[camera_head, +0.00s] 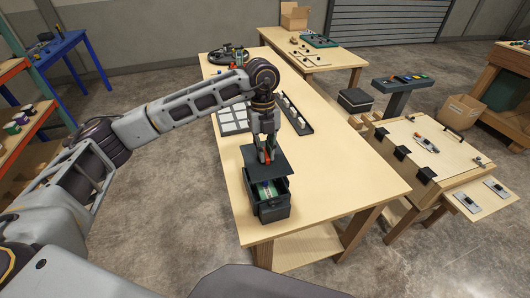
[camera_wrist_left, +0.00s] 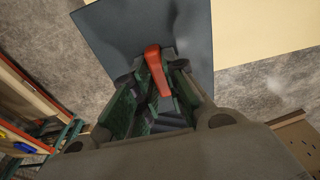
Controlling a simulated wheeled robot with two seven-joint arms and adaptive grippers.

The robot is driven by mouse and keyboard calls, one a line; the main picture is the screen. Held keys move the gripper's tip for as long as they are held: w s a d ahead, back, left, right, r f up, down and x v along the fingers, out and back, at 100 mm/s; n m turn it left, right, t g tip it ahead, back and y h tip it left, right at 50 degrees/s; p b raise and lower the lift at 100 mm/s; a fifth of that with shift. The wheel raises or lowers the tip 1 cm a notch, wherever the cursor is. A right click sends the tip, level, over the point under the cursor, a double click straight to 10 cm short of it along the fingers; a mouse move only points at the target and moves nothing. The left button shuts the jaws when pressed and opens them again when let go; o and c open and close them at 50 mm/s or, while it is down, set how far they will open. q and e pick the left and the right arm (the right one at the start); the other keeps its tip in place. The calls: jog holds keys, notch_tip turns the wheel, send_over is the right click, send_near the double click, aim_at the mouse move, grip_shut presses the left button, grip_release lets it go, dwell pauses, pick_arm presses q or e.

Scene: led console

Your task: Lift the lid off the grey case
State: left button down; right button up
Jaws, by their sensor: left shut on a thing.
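The grey case (camera_head: 272,212) stands on the near end of the long wooden table. Its front part is uncovered and shows something green and light-coloured (camera_head: 264,191) inside. The flat dark lid (camera_head: 281,167) is off the case's front part and appears raised above its back; the exact gap is hard to tell. My left gripper (camera_head: 267,156) points down at the lid and is shut on its red handle. In the left wrist view, the red handle (camera_wrist_left: 154,67) sits between the fingers of the left gripper (camera_wrist_left: 157,85), with the lid (camera_wrist_left: 125,30) beyond. My right gripper is not in view.
Behind the arm on the table (camera_head: 352,180) lie a pale panel with squares (camera_head: 233,121) and a dark rack with white pieces (camera_head: 297,118). A wooden console with black hinges (camera_head: 418,150) stands to the right. The tabletop right of the case is clear.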

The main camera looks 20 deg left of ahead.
aim_at(266, 154)
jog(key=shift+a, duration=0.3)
pick_arm(q)
jog(key=shift+r, duration=0.1)
